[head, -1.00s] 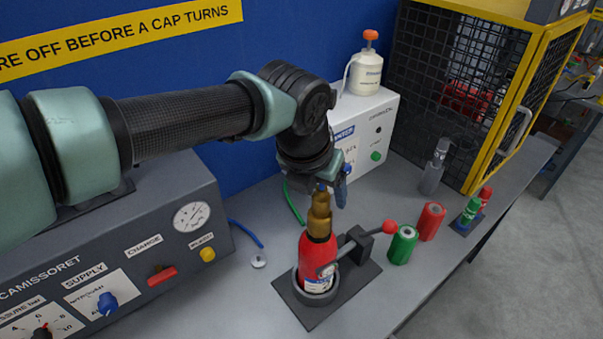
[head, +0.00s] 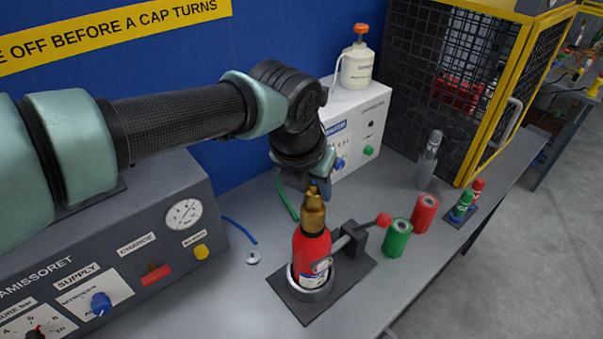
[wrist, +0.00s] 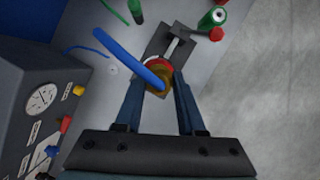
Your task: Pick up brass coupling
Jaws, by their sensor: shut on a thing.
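The brass coupling (head: 312,212) sits at the top of an upright red extinguisher (head: 312,250). It also shows between my fingers in the wrist view (wrist: 158,80). My gripper (head: 318,187) is above the extinguisher, shut on the brass coupling near its top.
The extinguisher stands in a ring holder on a dark base plate (head: 350,277) with a red-knobbed lever clamp (head: 383,220). Green (head: 397,238) and red (head: 424,213) cylinders stand to the right. A grey control panel (head: 150,215) is at left, a yellow-framed cage (head: 500,110) behind right.

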